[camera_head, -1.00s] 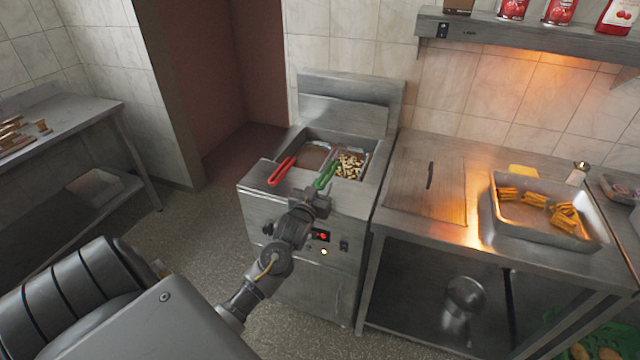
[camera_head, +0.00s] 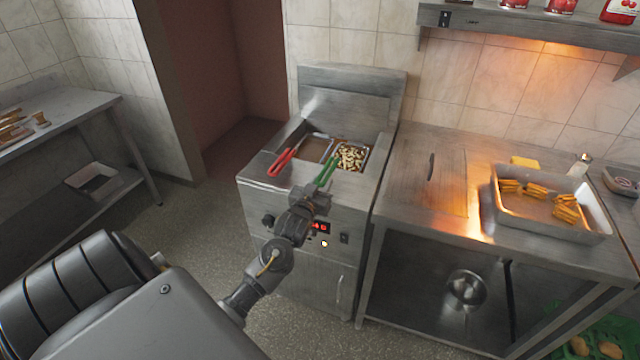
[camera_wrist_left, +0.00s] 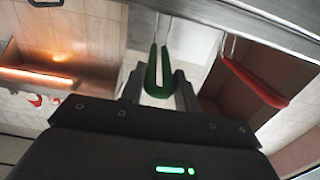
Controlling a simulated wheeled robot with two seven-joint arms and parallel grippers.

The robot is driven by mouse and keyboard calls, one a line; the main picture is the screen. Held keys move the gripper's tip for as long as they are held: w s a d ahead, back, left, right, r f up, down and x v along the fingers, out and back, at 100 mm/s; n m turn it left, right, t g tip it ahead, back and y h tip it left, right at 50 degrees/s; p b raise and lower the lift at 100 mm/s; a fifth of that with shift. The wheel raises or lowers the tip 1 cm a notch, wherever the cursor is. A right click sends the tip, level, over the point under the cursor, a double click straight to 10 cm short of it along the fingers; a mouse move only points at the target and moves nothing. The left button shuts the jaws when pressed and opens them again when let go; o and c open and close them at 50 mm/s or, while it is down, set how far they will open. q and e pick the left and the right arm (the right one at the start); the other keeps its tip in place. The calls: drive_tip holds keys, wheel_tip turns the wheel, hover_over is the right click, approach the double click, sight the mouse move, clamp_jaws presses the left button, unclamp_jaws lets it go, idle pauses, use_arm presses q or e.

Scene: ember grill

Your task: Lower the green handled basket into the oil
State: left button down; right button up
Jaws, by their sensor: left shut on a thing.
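The green handled basket, with its green handle (camera_head: 326,171) and pale chunky food (camera_head: 352,158), is at the right side of the fryer's well. My left gripper (camera_head: 318,192) is at the fryer's front edge, shut on the green handle. In the left wrist view the handle (camera_wrist_left: 153,75) sits between the two fingers. The fryer (camera_head: 350,82) is a steel cabinet. Brownish oil (camera_head: 313,148) shows in the left part of the well. How deep the basket sits is hard to tell. My right gripper is not in view.
A red handle (camera_head: 283,162) lies at the left of the well, close beside the green one; it also shows in the left wrist view (camera_wrist_left: 255,82). A steel counter (camera_head: 412,160) with a tray (camera_head: 590,228) of golden food stands right of the fryer. A shelf (camera_head: 540,24) hangs above.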

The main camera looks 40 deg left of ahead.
use_arm(q)
drive_tip(key=shift+f, duration=0.7)
drive_tip(key=c, duration=0.9)
unclamp_jaws()
drive_tip(key=shift+c, duration=0.2)
drive_tip(key=b+v, duration=0.2)
drive_tip(key=v, duration=0.8)
drive_tip(key=shift+s, duration=0.35)
drive_tip(key=shift+d+r, duration=0.1)
drive_tip(key=shift+d, duration=0.1)
